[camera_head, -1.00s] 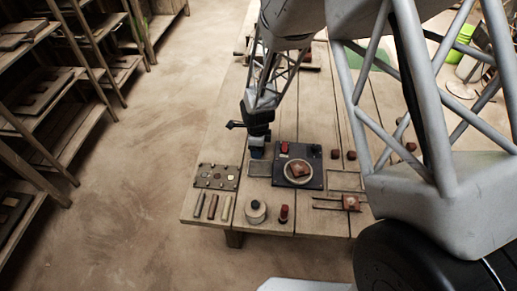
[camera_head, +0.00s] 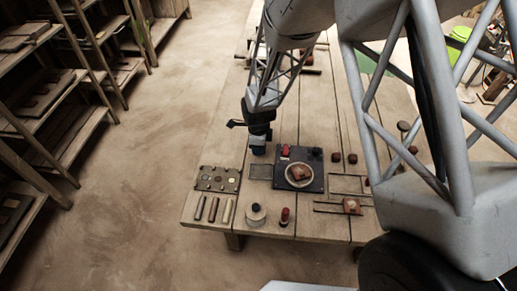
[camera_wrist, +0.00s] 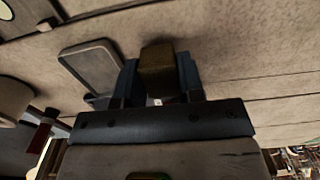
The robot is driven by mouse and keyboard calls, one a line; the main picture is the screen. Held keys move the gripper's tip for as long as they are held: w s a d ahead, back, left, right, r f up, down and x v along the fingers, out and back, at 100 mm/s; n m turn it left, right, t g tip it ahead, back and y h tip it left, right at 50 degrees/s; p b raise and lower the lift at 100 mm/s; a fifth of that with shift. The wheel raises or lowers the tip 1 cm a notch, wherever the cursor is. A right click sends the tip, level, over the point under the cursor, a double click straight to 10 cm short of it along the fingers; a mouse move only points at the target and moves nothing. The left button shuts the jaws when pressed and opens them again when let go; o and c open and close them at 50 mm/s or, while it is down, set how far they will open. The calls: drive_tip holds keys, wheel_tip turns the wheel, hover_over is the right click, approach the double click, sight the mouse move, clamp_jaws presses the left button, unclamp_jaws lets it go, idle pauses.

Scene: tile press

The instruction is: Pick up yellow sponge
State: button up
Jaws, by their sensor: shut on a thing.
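The yellow sponge (camera_wrist: 157,66), a dull yellow-brown block, is between the two blue fingers of my gripper (camera_wrist: 158,82) in the wrist view. The gripper is shut on it, and the sponge's end sticks out past the fingertips. In the head view my gripper (camera_head: 258,150) hangs over the table, left of the dark press plate. I cannot make out the sponge there; the gripper seems to hide it.
The wooden table (camera_head: 225,135) holds a dark plate with a round disc and brown tile (camera_head: 300,172), a spotted palette (camera_head: 218,179), several bars, a lidded pot (camera_head: 255,214), a red-topped stamp (camera_head: 285,215) and a shallow tray (camera_wrist: 92,64). Shelves (camera_head: 60,100) stand left.

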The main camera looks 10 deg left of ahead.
wheel_tip(320, 180, up, 8)
drive_tip(key=shift+r, duration=0.1)
idle(0.4)
idle(0.4)
drive_tip(key=shift+o, duration=1.4)
drive_tip(key=shift+c, duration=0.7)
drive_tip(key=shift+s+d+r+n, duration=0.15)
drive_tip(key=shift+s+d+n, duration=0.2)
drive_tip(key=shift+d, duration=0.2)
drive_tip(key=s+d+r+n, duration=0.3)
drive_tip(key=s+d+n, duration=0.5)
drive_tip(key=d, duration=0.3)
drive_tip(key=shift+s+r, duration=0.2)
drive_tip(key=shift+s, duration=0.7)
drive_tip(key=shift+f, duration=0.1)
